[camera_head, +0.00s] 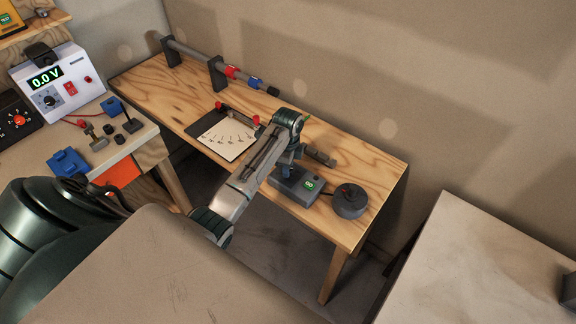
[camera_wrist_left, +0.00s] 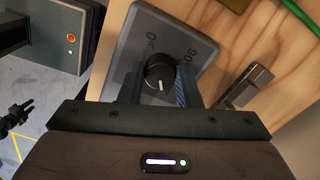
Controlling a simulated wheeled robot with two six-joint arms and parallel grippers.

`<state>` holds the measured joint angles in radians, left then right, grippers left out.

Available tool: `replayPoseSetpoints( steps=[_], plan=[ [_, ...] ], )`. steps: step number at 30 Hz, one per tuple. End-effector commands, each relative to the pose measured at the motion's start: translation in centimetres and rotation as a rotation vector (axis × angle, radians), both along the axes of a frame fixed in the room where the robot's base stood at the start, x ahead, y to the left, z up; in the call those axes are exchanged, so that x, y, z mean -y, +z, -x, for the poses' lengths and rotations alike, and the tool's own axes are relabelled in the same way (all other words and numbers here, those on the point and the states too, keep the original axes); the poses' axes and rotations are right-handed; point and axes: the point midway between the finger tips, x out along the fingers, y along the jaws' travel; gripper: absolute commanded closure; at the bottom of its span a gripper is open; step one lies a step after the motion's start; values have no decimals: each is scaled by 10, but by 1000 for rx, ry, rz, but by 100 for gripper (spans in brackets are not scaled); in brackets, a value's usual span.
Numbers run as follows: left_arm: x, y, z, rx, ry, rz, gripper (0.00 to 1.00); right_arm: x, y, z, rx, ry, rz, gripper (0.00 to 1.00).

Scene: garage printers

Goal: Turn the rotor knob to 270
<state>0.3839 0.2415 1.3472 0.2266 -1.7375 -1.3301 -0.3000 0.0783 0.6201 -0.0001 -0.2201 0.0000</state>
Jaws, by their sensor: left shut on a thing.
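My left gripper (camera_wrist_left: 160,88) is shut on the knob, one finger on each side. In the head view the box (camera_head: 308,197) has a small green display, too small to read surely; my left gripper (camera_head: 287,170) covers its knob end. A dark claw-like shape (camera_wrist_left: 16,115) at the left wrist view's left edge may be my right gripper; its jaws are unclear.
The box stands on a wooden table (camera_head: 375,170). A round dark unit (camera_head: 349,201) is right of it, a paper chart (camera_head: 228,138) left, and a rod on stands (camera_head: 215,68) behind. A small metal piece (camera_head: 319,156) lies close behind the box.

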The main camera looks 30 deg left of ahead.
Motion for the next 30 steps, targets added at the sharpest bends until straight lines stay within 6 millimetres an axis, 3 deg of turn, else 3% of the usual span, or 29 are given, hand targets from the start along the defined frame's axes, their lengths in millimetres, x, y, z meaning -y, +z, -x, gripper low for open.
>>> replayPoseSetpoints(
  steps=[30],
  plan=[
    [0, 1, -2, 3, -961, 0, 92, 2, 0, 0, 0, 1, 3, 64]
  ],
)
